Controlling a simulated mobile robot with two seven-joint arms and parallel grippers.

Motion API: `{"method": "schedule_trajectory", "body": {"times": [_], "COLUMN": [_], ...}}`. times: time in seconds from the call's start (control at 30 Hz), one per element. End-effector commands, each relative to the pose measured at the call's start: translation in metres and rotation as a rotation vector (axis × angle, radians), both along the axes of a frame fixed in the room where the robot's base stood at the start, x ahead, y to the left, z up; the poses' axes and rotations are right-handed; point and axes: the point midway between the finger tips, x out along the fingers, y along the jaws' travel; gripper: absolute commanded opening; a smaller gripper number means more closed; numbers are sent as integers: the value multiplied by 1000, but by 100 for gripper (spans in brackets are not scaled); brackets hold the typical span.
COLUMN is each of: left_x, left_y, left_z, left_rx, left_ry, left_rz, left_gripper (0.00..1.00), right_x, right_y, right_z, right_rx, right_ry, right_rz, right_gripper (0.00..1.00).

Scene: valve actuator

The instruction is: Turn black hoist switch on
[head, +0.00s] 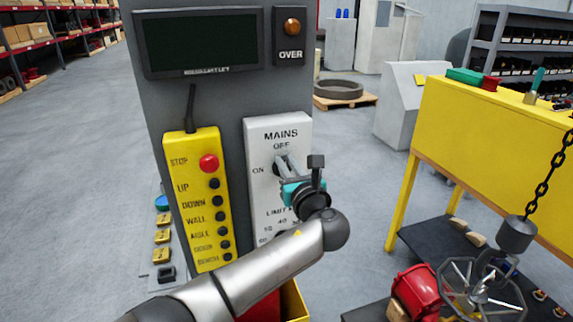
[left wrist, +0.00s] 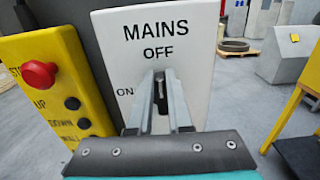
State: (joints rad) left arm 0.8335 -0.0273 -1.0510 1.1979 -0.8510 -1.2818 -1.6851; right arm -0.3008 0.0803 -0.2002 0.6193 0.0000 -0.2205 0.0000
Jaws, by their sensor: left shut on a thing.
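The white mains panel (head: 263,190) is mounted on the grey column, with "MAINS", "OFF" at the top and "ON" at the left. In the left wrist view, the black switch (left wrist: 161,94) shows as a narrow dark shape between the fingers, roughly upright below "OFF". Its lower part is hidden by the gripper. My left gripper (head: 283,163) reaches the panel from the front, with its fingers closed around the switch; the fingers also fill the middle of the left wrist view (left wrist: 162,76). My right gripper is not in view.
A yellow control box (head: 197,200) with a red stop button and several black buttons hangs left of the panel. A dark screen (head: 203,42) and an orange "OVER" lamp (head: 292,26) are above. A yellow bench (head: 490,150) and a hanging chain (head: 550,175) stand to the right.

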Motion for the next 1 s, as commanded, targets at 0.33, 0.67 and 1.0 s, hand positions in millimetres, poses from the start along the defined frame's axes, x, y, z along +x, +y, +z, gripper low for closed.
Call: {"method": "schedule_trajectory", "body": {"times": [0.33, 0.67, 1.0], "left_x": [-1, -2, -4], "left_y": [1, 3, 9], "left_z": [-7, -9, -12], "left_rx": [0, -70, -322], "left_ry": [14, -5, -84], "left_rz": [1, 1, 2], "left_gripper": [0, 0, 0], "right_x": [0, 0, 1], "right_y": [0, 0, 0], "right_z": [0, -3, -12], "right_rx": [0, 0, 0], "right_ry": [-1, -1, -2], "right_rz": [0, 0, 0], "right_gripper": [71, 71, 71]}}
